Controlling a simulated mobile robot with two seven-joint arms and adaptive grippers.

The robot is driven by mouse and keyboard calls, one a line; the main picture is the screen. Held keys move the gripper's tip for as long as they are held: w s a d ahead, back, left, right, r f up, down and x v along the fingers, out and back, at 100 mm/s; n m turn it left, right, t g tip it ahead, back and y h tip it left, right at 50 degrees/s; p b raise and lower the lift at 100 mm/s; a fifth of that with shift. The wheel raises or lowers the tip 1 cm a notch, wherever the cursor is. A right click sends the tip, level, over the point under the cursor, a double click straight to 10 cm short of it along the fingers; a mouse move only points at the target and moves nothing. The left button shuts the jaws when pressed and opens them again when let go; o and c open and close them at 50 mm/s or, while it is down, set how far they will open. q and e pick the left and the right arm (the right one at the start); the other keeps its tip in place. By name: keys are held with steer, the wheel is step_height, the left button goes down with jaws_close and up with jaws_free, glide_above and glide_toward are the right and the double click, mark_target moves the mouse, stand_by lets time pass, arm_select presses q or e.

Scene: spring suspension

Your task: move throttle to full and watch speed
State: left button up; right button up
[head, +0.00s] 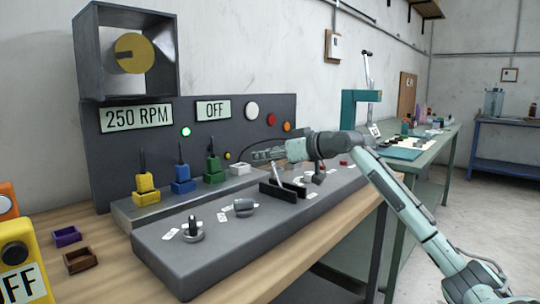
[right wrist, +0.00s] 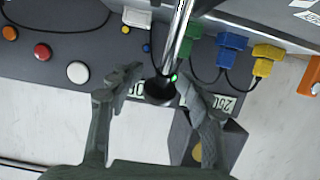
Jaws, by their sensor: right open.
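The throttle is a silver lever (head: 277,173) rising from a black slotted base (head: 290,192) on the grey console. In the right wrist view the silver rod (right wrist: 180,35) ends in a black knob (right wrist: 158,91). My right gripper (head: 262,155) is at the top of the lever. In the right wrist view the open fingers of my right gripper (right wrist: 160,80) stand on either side of the knob, with gaps visible. The speed display (head: 137,116) reads 250 RPM, and another display (head: 213,110) reads OFF. My left gripper is not in view.
Yellow (head: 146,190), blue (head: 182,179) and green (head: 213,170) plugs stand behind the console (head: 200,257). A knob (head: 244,207) and a small switch (head: 193,230) sit left of the lever. A framed disc (head: 132,54) is above the panel.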

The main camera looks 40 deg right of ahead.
steer(key=a+v, duration=0.1)
steer(key=v, duration=1.1)
steer(key=shift+d, duration=0.4)
